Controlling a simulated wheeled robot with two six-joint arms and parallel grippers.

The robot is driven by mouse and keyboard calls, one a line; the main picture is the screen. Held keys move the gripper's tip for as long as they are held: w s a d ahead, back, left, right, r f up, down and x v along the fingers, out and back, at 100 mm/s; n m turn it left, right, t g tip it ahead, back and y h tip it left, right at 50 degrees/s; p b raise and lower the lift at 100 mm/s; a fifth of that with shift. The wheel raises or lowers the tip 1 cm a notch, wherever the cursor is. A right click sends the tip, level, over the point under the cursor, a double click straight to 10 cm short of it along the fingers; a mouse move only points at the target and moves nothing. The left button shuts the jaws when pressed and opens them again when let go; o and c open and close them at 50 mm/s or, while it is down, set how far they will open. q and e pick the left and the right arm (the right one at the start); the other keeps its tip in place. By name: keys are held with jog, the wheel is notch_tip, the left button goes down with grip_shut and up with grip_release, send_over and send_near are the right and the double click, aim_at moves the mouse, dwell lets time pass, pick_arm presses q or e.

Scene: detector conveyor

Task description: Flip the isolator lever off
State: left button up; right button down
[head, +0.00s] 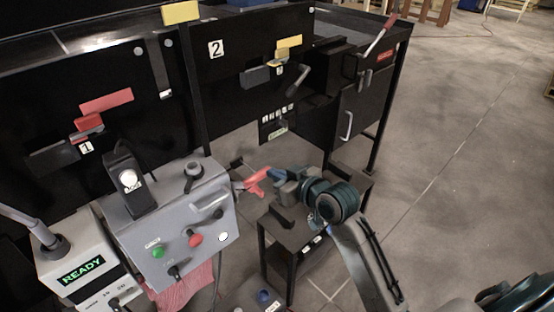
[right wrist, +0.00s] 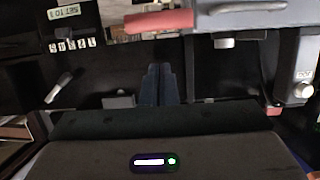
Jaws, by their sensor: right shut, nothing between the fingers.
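A red-handled lever (head: 257,178) sticks out from the right side of the grey control box (head: 222,205). Its red handle also shows in the right wrist view (right wrist: 158,22), near the top edge. Another lever with a red grip (head: 381,36) slants upward at the upper right, by a black cabinet with a red label. The label is too small to read, so I cannot tell which lever is the isolator. My right gripper (head: 275,174) is shut and empty, close to the right of the lower red handle. Its closed fingers also show in the right wrist view (right wrist: 158,85).
The control box carries a green button (head: 158,252) and a red button (head: 195,239). A READY display (head: 82,270) stands to its left. Black panels numbered 1 (head: 87,147) and 2 (head: 216,49) stand behind. A low dark stand (head: 290,236) is below my right gripper. Open floor lies right.

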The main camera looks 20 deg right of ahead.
jog(key=r, duration=0.2)
jog(key=shift+s+r, duration=0.25)
jog(key=shift+r, duration=0.05)
jog(key=p, duration=0.3)
send_over(259, 177)
jog(key=w, duration=0.2)
notch_tip(259, 177, down, 2)
jog(key=s+f, duration=0.1)
jog(key=s+f+p, duration=0.1)
jog(key=f, duration=0.1)
jog(key=shift+d+f, duration=0.1)
jog(key=shift+f, duration=0.4)
